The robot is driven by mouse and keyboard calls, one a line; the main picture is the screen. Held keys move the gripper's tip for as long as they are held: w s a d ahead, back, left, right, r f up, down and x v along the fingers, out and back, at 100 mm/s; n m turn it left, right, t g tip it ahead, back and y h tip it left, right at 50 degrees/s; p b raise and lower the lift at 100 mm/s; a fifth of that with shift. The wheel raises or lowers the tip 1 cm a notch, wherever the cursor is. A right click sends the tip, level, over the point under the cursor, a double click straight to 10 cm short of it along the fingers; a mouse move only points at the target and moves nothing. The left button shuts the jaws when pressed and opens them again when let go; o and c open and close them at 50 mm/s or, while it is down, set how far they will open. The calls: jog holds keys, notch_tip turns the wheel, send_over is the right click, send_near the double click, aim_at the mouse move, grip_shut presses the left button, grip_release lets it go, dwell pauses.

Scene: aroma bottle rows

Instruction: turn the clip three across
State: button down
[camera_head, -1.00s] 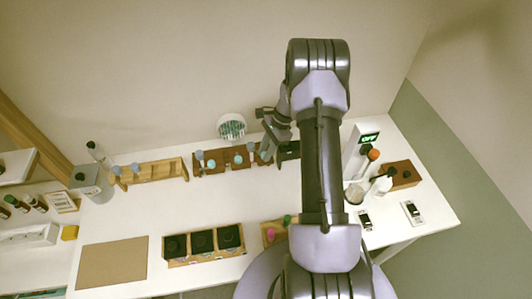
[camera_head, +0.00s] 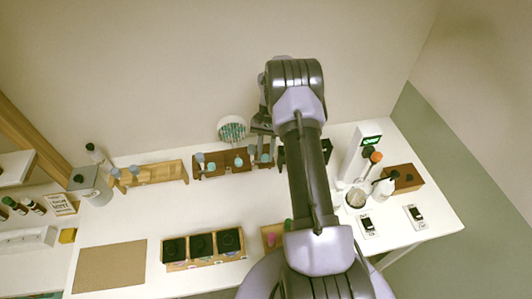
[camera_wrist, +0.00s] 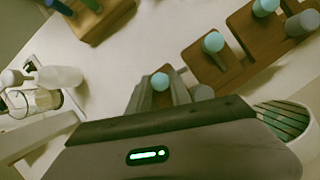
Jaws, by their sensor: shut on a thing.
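A dark brown wooden rack (camera_head: 226,168) stands at the back of the white table and carries a row of pieces with teal balls and grey round tops. In the wrist view, a teal ball (camera_wrist: 160,82) and a grey top (camera_wrist: 202,92) show at my gripper (camera_wrist: 172,92). The gripper is shut around the piece with that teal ball, at the right end of the row. Two more teal balls (camera_wrist: 213,42) stand apart from the gripper, further along the rack. The lower part of the held piece is hidden by the gripper body.
A white round container with teal contents (camera_head: 232,128) stands behind the rack. A light wooden rack (camera_head: 155,177) is to the left. A three-compartment black-cupped tray (camera_head: 203,250) lies in front. A white device with a green display (camera_head: 368,145), flasks and a brown block (camera_head: 405,175) are right.

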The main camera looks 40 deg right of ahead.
jog(key=shift+n+h, duration=0.3)
jog(key=shift+n, duration=0.5)
jog(key=c, duration=1.2)
grip_release()
jog(key=p+v, duration=0.1)
jog(key=v, duration=0.4)
jog(key=p+v, duration=0.1)
jog(key=v, duration=0.5)
jog(key=p+v, duration=0.2)
jog(key=v, duration=0.4)
jog(key=shift+w+r, duration=0.2)
jog(key=shift+w, duration=0.2)
jog(key=shift+g, duration=0.3)
